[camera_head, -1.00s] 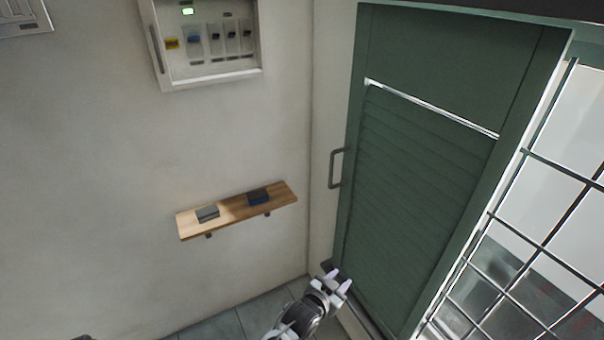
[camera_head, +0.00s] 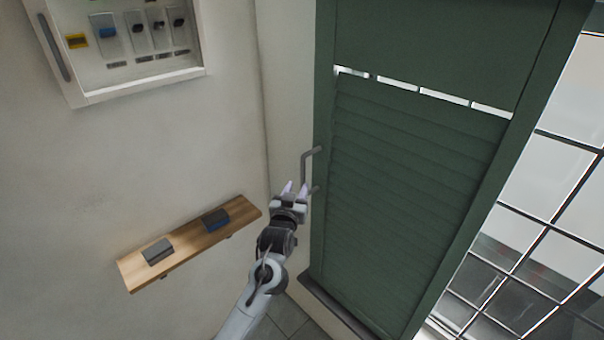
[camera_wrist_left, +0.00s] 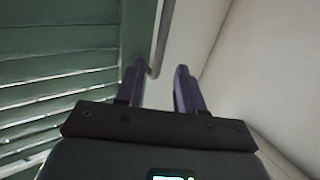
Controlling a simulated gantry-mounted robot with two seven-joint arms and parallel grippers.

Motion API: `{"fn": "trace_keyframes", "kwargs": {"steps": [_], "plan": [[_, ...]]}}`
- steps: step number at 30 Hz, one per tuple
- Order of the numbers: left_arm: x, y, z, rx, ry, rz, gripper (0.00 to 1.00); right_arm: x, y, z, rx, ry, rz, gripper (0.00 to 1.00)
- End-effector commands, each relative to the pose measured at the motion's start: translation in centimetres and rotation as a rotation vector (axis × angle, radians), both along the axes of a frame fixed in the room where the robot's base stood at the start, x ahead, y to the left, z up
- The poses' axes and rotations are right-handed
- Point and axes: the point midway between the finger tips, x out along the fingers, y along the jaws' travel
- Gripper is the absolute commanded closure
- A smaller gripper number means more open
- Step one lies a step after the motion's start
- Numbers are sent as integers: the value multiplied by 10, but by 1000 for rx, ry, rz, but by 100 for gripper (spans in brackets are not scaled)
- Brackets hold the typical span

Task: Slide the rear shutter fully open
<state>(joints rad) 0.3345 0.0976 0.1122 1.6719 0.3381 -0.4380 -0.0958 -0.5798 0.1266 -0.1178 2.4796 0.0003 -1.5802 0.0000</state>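The green slatted shutter (camera_head: 415,170) fills the right half of the head view, with a thin bright gap across it near the top. A grey bar handle (camera_head: 304,171) stands on its left edge. My left gripper (camera_head: 295,189) is beside the handle's lower part, on its left. In the left wrist view the two dark fingers (camera_wrist_left: 160,88) are apart with nothing visible between them. The handle (camera_wrist_left: 162,38) shows just beyond the fingertips, nearer the left finger, and the slats lie to the left. I cannot tell whether a finger touches the handle. My right gripper is not in view.
A wooden wall shelf (camera_head: 190,243) with a grey block (camera_head: 158,251) and a dark blue block (camera_head: 216,219) is left of my arm. An open breaker box (camera_head: 140,93) hangs above. A window grid (camera_head: 545,200) is at right.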

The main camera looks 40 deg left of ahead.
Motion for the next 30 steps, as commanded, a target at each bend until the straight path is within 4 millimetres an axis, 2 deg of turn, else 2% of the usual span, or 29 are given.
{"fn": "trace_keyframes", "kwargs": {"steps": [9,15,22,30], "plan": [[45,22,2,0,0,1,63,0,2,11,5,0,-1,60],[67,32,1,-1,2,0,63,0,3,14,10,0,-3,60],[80,38,0,-1,2,-1,63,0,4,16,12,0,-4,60],[83,39,0,0,0,-1,63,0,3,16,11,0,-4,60]]}}
